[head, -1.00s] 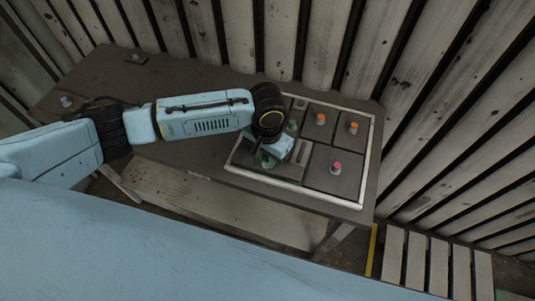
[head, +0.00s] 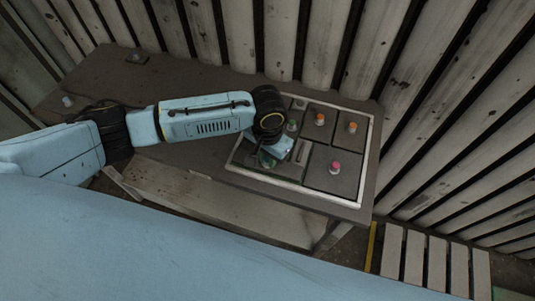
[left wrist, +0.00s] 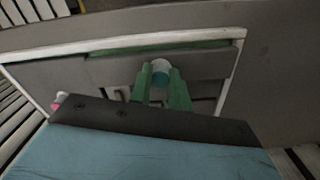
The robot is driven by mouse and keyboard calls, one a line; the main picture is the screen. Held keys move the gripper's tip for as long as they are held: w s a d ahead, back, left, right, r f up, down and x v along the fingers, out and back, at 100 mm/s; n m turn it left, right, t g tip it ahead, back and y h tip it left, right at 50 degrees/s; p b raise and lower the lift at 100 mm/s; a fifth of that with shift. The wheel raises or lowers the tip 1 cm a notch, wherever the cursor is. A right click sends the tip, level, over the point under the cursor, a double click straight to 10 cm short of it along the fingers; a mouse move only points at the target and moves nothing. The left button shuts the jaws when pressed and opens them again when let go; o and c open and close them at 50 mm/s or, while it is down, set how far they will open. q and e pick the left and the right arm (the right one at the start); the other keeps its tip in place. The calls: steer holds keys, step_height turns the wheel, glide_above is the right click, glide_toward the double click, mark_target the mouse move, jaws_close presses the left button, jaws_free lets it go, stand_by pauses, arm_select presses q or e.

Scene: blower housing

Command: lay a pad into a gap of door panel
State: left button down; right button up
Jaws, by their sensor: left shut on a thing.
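The door panel (head: 312,192) is a pale-framed rectangle on the table, with dark grey pads inside; its pale rim crosses the left wrist view (left wrist: 150,38). My left gripper (head: 267,161) is over its near left part. In the left wrist view its green fingers (left wrist: 163,88) are shut on the pale round knob (left wrist: 161,67) of a grey pad (left wrist: 110,72). A green strip (left wrist: 150,47) shows between this pad and the rim. Whether the pad lies fully flat in the gap is unclear. My right gripper is not seen.
Seated pads carry an orange knob (head: 320,119), another orange knob (head: 352,127), a pink knob (head: 335,167) and a green knob (head: 291,125). A slotted grey piece (head: 303,152) is beside my gripper. The table (head: 95,75) is mostly clear on the left; a slatted wall stands behind.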

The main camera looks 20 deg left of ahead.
arm_select(q)
steer(key=shift+f+p, duration=0.45)
steer(key=shift+f, duration=0.25)
stand_by(1.1)
steer(key=c, duration=1.2)
jaws_free()
steer(key=shift+c, duration=0.2)
steer(key=shift+o, duration=0.5)
steer(key=o, duration=0.4)
steer(key=shift+r, duration=0.1)
